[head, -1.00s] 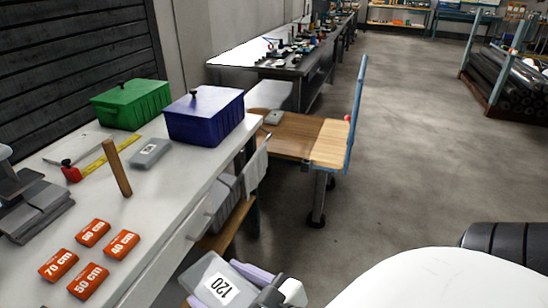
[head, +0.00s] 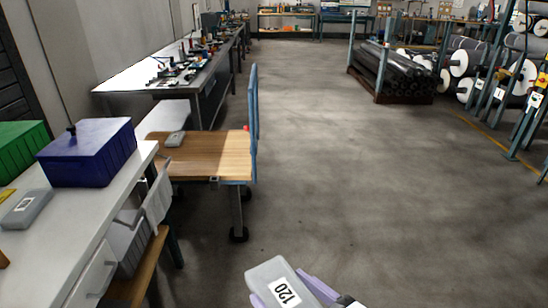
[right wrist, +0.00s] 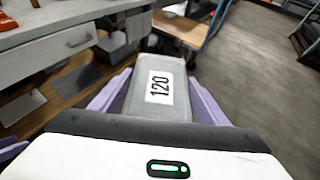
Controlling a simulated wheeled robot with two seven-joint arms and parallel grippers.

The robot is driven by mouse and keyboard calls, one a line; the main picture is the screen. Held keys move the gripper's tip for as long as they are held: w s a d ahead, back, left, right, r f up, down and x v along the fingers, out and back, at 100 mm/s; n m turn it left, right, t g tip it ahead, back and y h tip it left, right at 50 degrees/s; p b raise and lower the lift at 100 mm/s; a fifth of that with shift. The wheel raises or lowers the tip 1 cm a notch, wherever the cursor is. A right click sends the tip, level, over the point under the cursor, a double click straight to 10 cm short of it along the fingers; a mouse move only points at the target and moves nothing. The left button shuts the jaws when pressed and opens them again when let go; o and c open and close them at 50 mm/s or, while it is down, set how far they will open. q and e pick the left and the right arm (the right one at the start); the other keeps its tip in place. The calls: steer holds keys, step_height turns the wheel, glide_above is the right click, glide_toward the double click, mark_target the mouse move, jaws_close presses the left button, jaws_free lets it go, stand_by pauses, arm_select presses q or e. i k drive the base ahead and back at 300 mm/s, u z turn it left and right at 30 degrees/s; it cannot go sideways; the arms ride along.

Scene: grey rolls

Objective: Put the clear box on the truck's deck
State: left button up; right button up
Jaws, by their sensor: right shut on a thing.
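My right gripper (head: 285,291) is shut on a clear greyish box (head: 268,271) with a white "120" label, at the bottom of the head view. In the right wrist view the box (right wrist: 161,88) sits between the two purple fingers. It is held above the floor, apart from the truck. The truck's wooden deck (head: 212,152) stands ahead and to the left, with a blue upright handle (head: 254,115) at its right end.
A white workbench (head: 78,246) on the left holds a blue bin (head: 88,155), a green bin (head: 22,146) and another grey labelled box (head: 26,208). A long bench (head: 195,82) stands behind the truck. The floor (head: 345,180) on the right is clear.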

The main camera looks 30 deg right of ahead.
mark_target(174, 160)
steer(key=z, duration=1.65)
steer(key=i, duration=4.1)
steer(key=u, duration=3.6)
steer(key=i, duration=1)
steer(key=z, duration=0.05)
